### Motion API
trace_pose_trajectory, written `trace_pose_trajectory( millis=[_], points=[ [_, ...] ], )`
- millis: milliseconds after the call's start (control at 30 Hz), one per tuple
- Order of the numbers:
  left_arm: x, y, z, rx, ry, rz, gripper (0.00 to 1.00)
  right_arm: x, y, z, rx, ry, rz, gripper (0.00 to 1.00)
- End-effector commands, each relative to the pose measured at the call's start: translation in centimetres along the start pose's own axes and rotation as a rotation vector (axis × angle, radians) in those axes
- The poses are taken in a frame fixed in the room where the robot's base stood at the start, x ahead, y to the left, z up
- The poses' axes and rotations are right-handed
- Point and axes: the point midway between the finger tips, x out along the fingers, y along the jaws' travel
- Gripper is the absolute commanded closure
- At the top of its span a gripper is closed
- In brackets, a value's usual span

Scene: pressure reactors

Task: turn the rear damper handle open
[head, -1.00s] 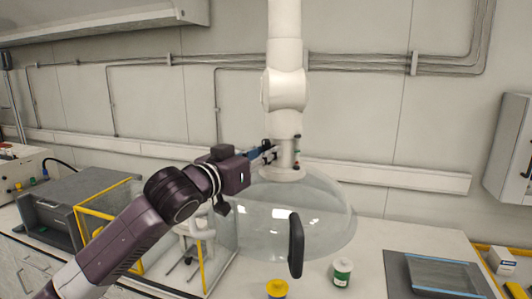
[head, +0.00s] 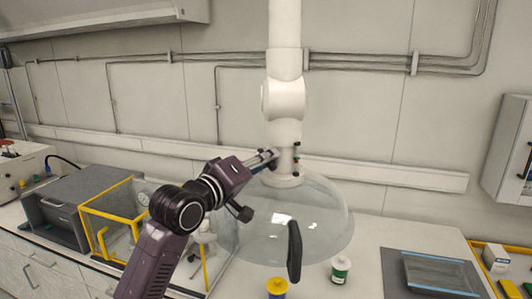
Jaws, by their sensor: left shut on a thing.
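A white extraction arm (head: 285,98) hangs from above and ends in a clear dome hood (head: 320,215). The damper sits on the narrow neck just above the dome, with small dark and reddish parts (head: 297,158) showing on its right side. My left gripper (head: 272,156) reaches the left side of this neck from the lower left. Its fingers are shut on the damper handle, which they mostly hide, so its exact angle cannot be told. My right gripper is not in view.
A dark grip (head: 294,250) stands at the dome's front. A yellow-capped jar (head: 277,286) and a white-and-green jar (head: 341,268) stand below it. A yellow-framed clear box (head: 110,215) is behind my left arm. A grey tray (head: 435,274) lies at right.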

Motion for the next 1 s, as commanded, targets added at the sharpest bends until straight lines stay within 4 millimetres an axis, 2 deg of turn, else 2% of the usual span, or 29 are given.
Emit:
trace_pose_trajectory(
  millis=[33, 200, 500, 733, 1000],
  points=[
    [0.0, 0.2, -0.1, -0.049, -0.002, -0.001, 1.0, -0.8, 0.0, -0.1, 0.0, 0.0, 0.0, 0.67],
    [0.0, 0.2, 0.0, -0.209, -0.002, -0.001, 1.0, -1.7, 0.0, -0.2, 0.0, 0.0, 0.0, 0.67],
    [0.0, 0.1, 0.1, -0.455, -0.001, 0.0, 1.0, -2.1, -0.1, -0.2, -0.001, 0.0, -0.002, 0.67],
    [0.0, 0.0, 0.1, -0.584, -0.001, -0.001, 1.0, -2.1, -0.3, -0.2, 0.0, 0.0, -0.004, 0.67],
    [0.0, 0.0, 0.1, -0.654, 0.0, 0.0, 1.0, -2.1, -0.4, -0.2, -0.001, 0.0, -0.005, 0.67]
  ],
)
